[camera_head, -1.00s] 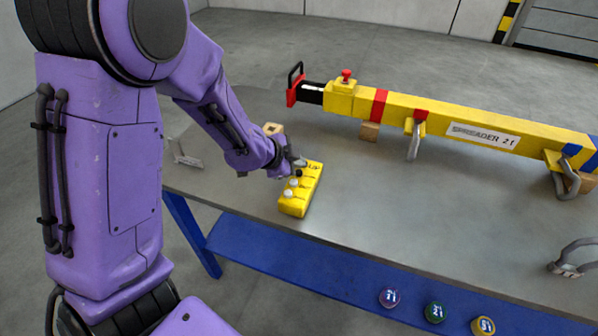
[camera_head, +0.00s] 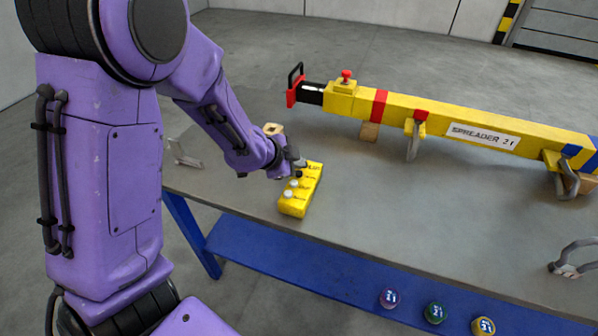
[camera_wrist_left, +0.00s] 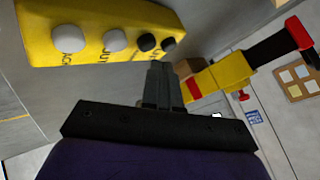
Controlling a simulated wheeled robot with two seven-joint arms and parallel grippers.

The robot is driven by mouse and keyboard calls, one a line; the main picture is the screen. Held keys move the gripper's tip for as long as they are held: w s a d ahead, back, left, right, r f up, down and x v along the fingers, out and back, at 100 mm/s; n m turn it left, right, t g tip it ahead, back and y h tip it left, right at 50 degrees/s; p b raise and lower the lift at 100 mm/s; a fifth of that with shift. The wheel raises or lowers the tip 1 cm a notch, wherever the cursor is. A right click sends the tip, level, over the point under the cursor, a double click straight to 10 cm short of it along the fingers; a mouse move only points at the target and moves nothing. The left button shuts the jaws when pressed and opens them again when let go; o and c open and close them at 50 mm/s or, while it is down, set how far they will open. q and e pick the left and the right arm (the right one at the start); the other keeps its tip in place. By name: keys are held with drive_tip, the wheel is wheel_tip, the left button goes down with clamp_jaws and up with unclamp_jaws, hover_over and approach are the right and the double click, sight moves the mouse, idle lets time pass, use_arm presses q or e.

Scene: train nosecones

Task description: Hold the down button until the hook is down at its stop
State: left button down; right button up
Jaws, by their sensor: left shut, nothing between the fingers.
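The yellow button box (camera_head: 293,207) lies on the grey table near its front edge, with white and black buttons on top. It also shows at the upper left of the left wrist view (camera_wrist_left: 35,50). Its black buttons (camera_wrist_left: 158,43) are at the end near my gripper; the white ones (camera_wrist_left: 90,39) are farther off. The small labels are too unclear to tell which button is down. My left gripper (camera_head: 298,163) is shut and empty at the far end of the box; I cannot tell whether it touches a button. No crane hook is in view. My right gripper is out of view.
A yellow spreader beam (camera_head: 440,119) with hanging shackles rests on wooden blocks behind and right of the box. A grey bracket (camera_head: 184,155) lies at the left. Several coloured discs (camera_head: 435,311) sit below the front edge.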

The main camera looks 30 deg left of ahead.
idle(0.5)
use_arm(q)
drive_tip(key=shift+f, duration=0.4)
drive_tip(key=shift+f+b, duration=0.45)
idle(0.5)
idle(5.2)
drive_tip(key=shift+r+p, duration=0.95)
drive_tip(key=shift+p, duration=0.15)
drive_tip(key=shift+f, duration=0.1)
